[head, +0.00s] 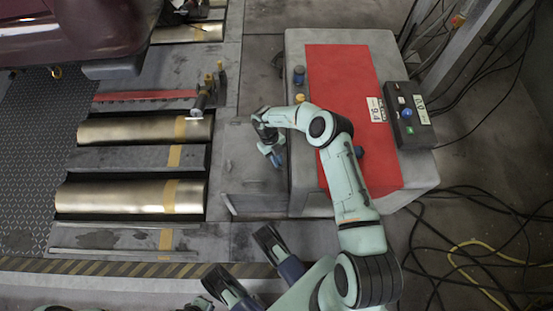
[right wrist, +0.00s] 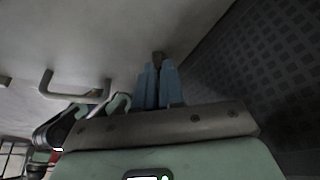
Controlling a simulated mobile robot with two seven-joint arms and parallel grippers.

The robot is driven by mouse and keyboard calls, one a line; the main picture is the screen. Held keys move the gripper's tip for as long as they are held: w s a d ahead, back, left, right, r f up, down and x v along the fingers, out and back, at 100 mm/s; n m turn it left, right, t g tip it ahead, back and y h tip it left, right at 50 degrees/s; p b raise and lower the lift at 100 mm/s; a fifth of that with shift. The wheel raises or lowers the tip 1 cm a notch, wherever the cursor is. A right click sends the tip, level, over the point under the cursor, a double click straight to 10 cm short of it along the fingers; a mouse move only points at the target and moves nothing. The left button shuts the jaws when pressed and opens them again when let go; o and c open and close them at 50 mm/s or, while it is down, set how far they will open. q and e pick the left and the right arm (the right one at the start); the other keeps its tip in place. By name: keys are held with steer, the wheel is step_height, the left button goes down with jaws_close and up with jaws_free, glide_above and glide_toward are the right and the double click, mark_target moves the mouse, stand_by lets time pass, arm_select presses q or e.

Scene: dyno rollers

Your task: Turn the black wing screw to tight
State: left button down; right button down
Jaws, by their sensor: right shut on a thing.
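My right gripper (head: 274,157) has blue fingers and is at the left side of the grey box in the head view. In the right wrist view its two fingers (right wrist: 158,72) are close together, shut on a small dark piece, which I take to be the black wing screw (right wrist: 158,57). Only a little of that piece shows between the fingertips. In the head view I cannot make the screw out; the gripper and wrist are over that spot. I cannot tell how far the screw is turned.
The grey box (head: 305,182) has a red top panel (head: 335,75) and a black control unit (head: 407,117). A blue knob (head: 299,72) and a yellow knob (head: 300,98) sit near its left edge. Metal rollers (head: 125,195) lie left. Loose cables (head: 490,250) cover the floor at right.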

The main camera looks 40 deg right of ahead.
arm_select(q)
steer(key=shift+w, duration=0.1)
arm_select(e)
steer(key=shift+m, duration=0.4)
steer(key=c, duration=1.2)
jaws_free()
steer(key=shift+c, duration=0.2)
